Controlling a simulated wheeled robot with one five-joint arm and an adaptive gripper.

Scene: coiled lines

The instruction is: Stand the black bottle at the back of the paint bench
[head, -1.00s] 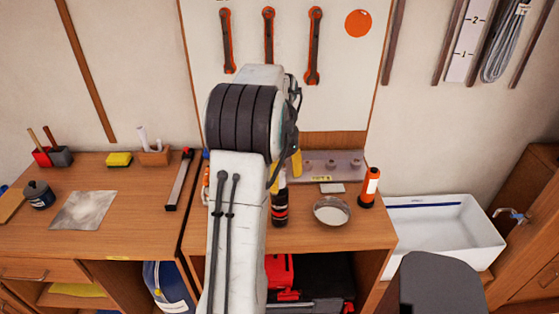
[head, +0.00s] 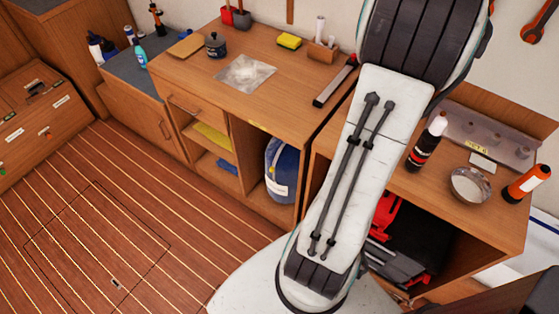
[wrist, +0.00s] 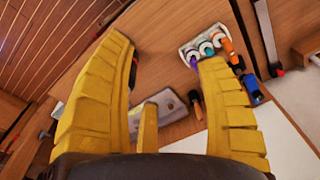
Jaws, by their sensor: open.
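The black bottle (head: 422,150), with red bands and a pale top, stands upright on the right-hand wooden bench (head: 440,205), left of a glass bowl. In the head view my arm hides my gripper. In the wrist view my gripper (wrist: 165,75) has its yellow fingers spread wide, with nothing held between them. A dark and red sliver beside the left finger may be the bottle; I cannot tell. A second wooden bench (head: 225,85) to the left carries a dark jar (head: 215,45) and brush pots. No label shows which is the paint bench.
A sponge (head: 289,41), clear sheet (head: 243,74) and long dark tool (head: 335,82) lie on the left bench. Open floor (head: 90,220) is at left.

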